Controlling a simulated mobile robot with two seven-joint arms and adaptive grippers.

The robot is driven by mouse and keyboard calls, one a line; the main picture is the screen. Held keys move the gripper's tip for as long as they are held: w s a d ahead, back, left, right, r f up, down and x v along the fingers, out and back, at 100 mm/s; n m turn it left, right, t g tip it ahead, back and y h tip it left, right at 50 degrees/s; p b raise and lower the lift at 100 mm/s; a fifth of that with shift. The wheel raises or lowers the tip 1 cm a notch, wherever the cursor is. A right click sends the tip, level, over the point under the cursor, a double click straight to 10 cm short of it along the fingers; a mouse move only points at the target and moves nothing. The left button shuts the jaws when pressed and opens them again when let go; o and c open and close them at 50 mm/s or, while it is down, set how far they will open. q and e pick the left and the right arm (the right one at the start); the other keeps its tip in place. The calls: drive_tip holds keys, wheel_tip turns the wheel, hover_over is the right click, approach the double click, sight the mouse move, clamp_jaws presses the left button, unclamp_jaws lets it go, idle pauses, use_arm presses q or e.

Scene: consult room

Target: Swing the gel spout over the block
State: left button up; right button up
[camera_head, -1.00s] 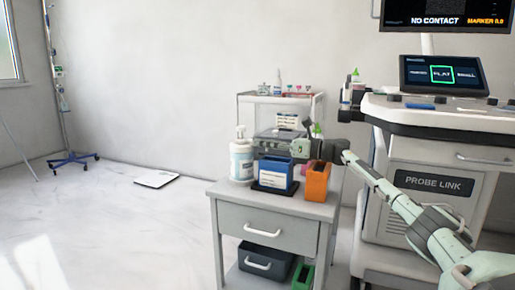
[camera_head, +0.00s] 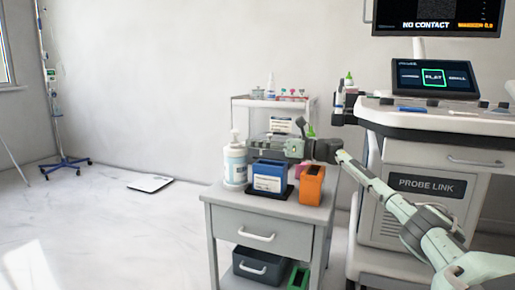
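The white gel bottle (camera_head: 235,165) with a pale label stands upright at the back left of the small grey cabinet top. Its pump spout (camera_head: 235,137) is at the top; its exact direction is too small to tell. A blue block (camera_head: 268,178) with a white label sits on a dark base to the right of the bottle. My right gripper (camera_head: 263,145) reaches in from the right, above and behind the blue block, its end pointing toward the bottle. Its fingertips are too small and cluttered to judge whether they touch the bottle or are open. My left gripper is not in view.
An orange holder (camera_head: 312,185) stands right of the blue block, below my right wrist. A white shelf cart (camera_head: 240,103) with small bottles stands behind. The ultrasound machine (camera_head: 425,190) is close on the right. Floor to the left is mostly free, with a flat scale (camera_head: 150,183).

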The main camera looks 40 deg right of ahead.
wheel_tip(320, 180, up, 9)
idle(0.3)
idle(0.5)
